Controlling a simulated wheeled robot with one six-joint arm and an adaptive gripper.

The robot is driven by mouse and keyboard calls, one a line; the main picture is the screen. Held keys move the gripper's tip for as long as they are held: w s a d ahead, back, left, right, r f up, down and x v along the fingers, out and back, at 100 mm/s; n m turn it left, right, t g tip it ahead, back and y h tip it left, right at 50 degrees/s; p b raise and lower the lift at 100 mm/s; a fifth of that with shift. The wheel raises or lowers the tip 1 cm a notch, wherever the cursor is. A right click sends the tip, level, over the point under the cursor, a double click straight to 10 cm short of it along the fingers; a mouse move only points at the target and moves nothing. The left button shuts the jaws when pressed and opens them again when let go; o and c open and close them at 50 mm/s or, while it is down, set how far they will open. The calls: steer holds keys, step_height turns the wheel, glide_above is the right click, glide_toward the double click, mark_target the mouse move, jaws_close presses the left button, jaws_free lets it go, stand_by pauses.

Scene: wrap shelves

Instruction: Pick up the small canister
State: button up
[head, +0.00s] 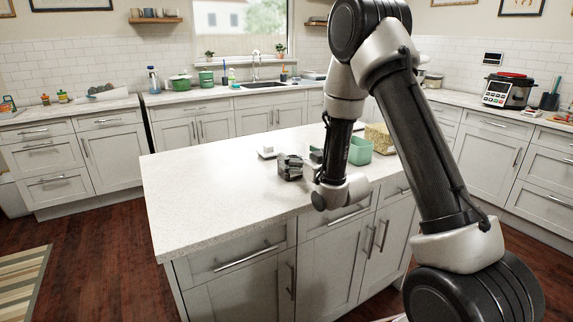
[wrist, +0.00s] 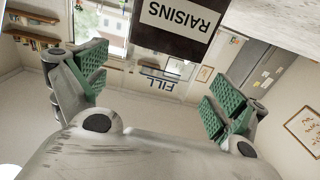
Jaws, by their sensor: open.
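Nothing is clamped. In the head view the fingers are mostly hidden by my wrist.
On the island counter (head: 205,185), a green container (head: 359,152) and a tan woven-looking block (head: 379,138) stand to the right. A small white item (head: 267,153) lies behind the canister. The counter's left part is clear.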

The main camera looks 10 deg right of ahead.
steer(key=x, duration=0.4)
steer(key=shift+w, duration=0.2)
steer(key=c, duration=1.2)
steer(key=shift+r, duration=0.1)
steer(key=shift+c, duration=0.8)
steer(key=shift+r, duration=0.1)
